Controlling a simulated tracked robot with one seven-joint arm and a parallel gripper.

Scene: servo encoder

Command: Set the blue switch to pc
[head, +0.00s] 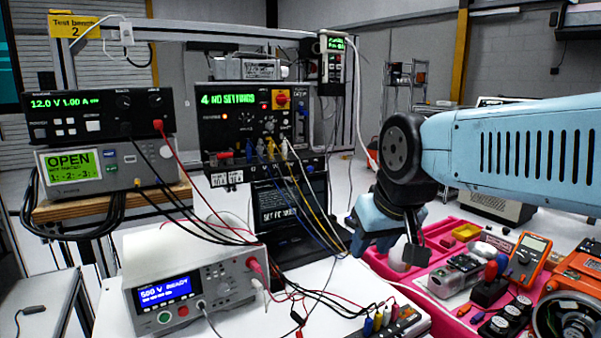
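A black servo test unit (240,125) stands at the centre back. Its green display seems to read "4 NO SETTINGS". Its face has small knobs, a red-and-yellow rotary switch (282,99) and a row of coloured plugs. A small blue part (249,147) shows on its lower face; I cannot tell whether it is the blue switch or a plug, nor its setting. Below it, a dark screen (278,214) shows small text that seems to read "SET PC MODE". My gripper (396,248) hangs to the right of both, pointing down, apart from them. Its finger gap is unclear and nothing is visibly held.
Blue, yellow and white cables hang before the dark screen. A white tester (190,290) stands front left, with stacked instruments (100,115) behind it. A pink tray (445,295) of tools lies below and right of my gripper. Bare white tabletop (345,285) shows between.

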